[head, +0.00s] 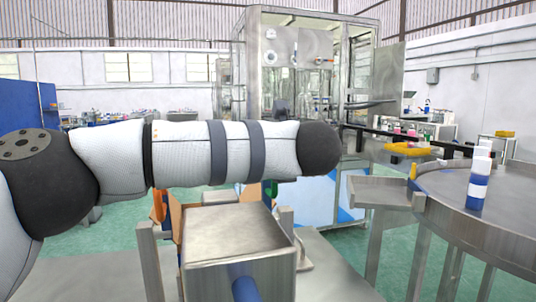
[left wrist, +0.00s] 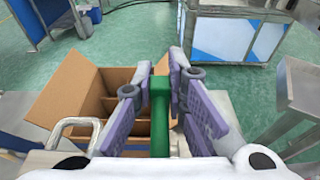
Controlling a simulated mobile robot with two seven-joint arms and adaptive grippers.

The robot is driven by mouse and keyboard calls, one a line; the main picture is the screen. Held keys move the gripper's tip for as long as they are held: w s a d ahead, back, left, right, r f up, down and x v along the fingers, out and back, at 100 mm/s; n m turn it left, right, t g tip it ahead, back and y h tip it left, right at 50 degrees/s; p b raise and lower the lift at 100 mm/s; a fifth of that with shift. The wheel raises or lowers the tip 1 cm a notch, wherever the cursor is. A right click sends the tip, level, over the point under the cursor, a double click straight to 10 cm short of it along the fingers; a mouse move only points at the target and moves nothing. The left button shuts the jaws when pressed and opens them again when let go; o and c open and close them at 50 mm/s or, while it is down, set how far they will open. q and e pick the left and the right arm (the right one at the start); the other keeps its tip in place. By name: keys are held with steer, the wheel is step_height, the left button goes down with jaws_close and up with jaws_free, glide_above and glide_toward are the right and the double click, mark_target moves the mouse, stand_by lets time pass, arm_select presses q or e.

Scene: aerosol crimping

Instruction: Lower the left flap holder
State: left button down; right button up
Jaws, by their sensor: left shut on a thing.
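In the left wrist view my left gripper (left wrist: 160,80) has its purple-padded fingers closed on both sides of an upright green bar (left wrist: 159,118), which looks like the grip of a flap holder. An open cardboard box (left wrist: 75,88) with inner dividers lies beyond and to the left, its left flap spread outward. In the head view my left arm crosses the middle and hides the gripper. A bit of green (head: 271,188) shows just under the arm, and part of the box is visible at its left. My right gripper is not in view.
A steel box-shaped housing (head: 238,238) stands in front of the carton. A curved metal handle (left wrist: 75,130) is near the gripper's left. A round steel table (head: 490,215) with white and blue cans is at the right. A glazed machine cabinet (head: 300,60) stands behind.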

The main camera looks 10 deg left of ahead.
arm_select(q)
steer(key=shift+w+a+f+g+h+b, duration=0.2)
steer(key=shift+w+a+f+g+h, duration=0.1)
steer(key=shift+w+g, duration=0.4)
steer(key=shift+w+a+f+g+h+b, duration=0.15)
steer(key=shift+w+a+f+g+b, duration=0.1)
steer(key=shift+w+g, duration=0.4)
steer(key=shift+w+a+f+g+h+b, duration=0.2)
steer(key=shift+w+a+f+g+h, duration=0.1)
steer(key=shift+w+g, duration=0.35)
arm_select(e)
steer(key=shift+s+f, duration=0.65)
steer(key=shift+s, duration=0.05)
arm_select(q)
steer(key=shift+w, duration=0.15)
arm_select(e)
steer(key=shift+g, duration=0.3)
arm_select(q)
steer(key=c, duration=1.6)
jaws_free()
steer(key=shift+r, duration=0.1)
steer(key=v, duration=1.2)
